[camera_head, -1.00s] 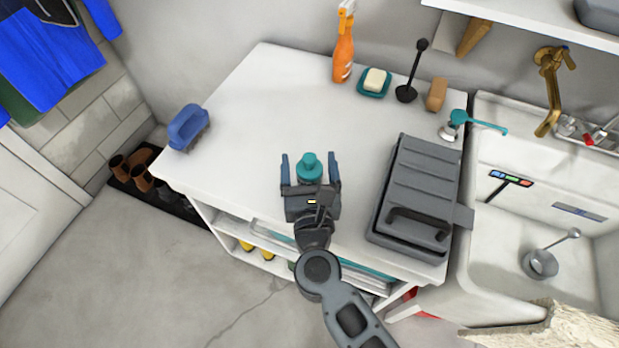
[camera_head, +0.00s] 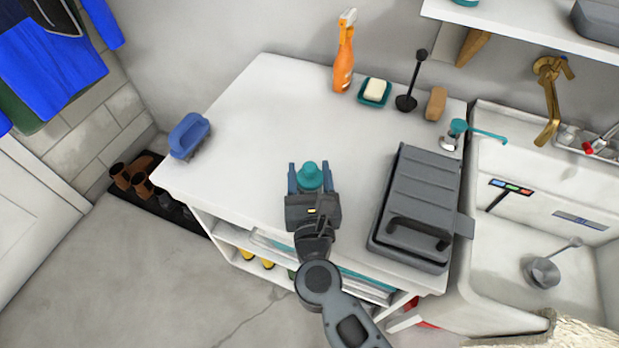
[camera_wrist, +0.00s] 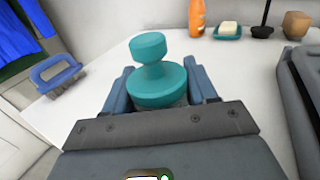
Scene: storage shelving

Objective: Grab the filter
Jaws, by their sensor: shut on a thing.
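The filter appears to be the teal, round-topped piece (camera_head: 310,176) near the front of the white cabinet top. In the wrist view the teal piece (camera_wrist: 156,85) shows a small disc above a wider round body, standing upright. My gripper (camera_head: 310,180) has one blue-grey finger on each side of it and is shut on it. In the wrist view my gripper (camera_wrist: 160,92) hides the lower part of the piece behind its palm. I cannot tell whether the piece touches the cabinet top.
A grey toolbox (camera_head: 415,205) stands to the right, beside the sink (camera_head: 510,245). A blue brush (camera_head: 188,136) lies at the left edge. An orange spray bottle (camera_head: 343,62), soap dish (camera_head: 375,92) and black plunger-like tool (camera_head: 408,100) stand at the back. The middle of the white top (camera_head: 270,110) is clear.

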